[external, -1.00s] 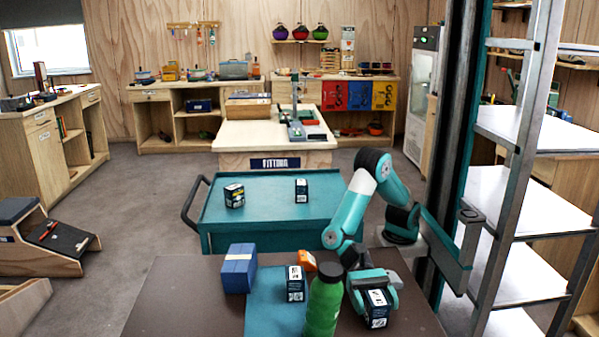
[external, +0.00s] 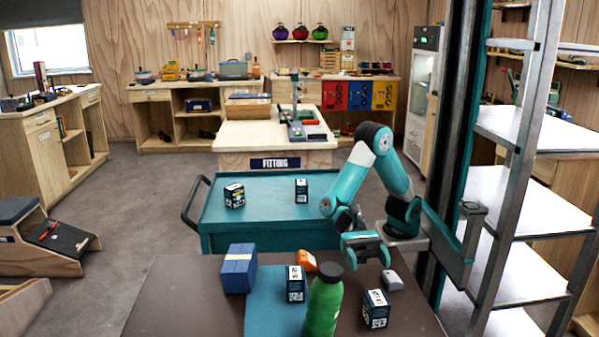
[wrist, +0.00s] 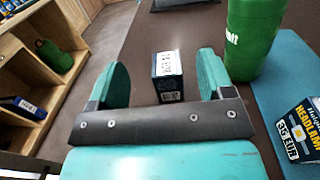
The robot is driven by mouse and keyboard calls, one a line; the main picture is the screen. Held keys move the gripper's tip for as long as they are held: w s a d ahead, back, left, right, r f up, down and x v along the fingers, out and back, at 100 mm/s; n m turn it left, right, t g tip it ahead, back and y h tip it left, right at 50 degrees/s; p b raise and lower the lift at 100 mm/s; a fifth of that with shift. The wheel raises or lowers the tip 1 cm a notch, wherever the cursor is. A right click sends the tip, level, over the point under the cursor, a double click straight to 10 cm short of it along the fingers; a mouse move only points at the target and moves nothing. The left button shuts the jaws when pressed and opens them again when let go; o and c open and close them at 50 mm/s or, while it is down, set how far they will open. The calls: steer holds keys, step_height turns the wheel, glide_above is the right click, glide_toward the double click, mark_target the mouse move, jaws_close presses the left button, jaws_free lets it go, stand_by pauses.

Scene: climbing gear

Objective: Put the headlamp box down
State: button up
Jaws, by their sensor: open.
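A small dark box with a white label (external: 376,310) stands upright on the brown table (external: 180,300), right of the green bottle. Its print is too small to read. In the wrist view this box (wrist: 168,78) shows in the gap between my finger pads, with nothing touching it. My gripper (external: 364,257) is open and empty, above and behind the box. A similar box (external: 295,284) stands on the blue mat (external: 268,310); in the wrist view a box at lower right reads HEADLAMP (wrist: 302,128).
The green bottle (external: 323,305) stands close left of the box. A grey item (external: 392,280) and an orange item (external: 306,260) lie behind. A blue block (external: 239,268) is at left. The teal cart (external: 265,210) behind holds two more boxes. The table's left side is clear.

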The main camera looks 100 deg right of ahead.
steer(key=shift+o, duration=0.4)
steer(key=shift+r, duration=0.65)
steer(key=shift+r+p, duration=0.1)
steer(key=shift+p, duration=0.25)
steer(key=b, duration=0.2)
glide_toward(377, 303)
steer(key=shift+s+a+f, duration=0.15)
steer(key=shift+s+f, duration=0.05)
steer(key=shift+f, duration=0.3)
steer(key=shift+s+a+f, duration=0.2)
steer(key=shift+f, duration=0.3)
steer(key=shift+s+a+p, duration=0.1)
steer(key=shift+a+p, duration=0.25)
steer(key=shift+a, duration=0.6)
steer(key=shift+s+a+r, duration=0.1)
steer(key=shift+s+a, duration=0.05)
steer(key=shift+a, duration=2.65)
steer(key=c, duration=1.1)
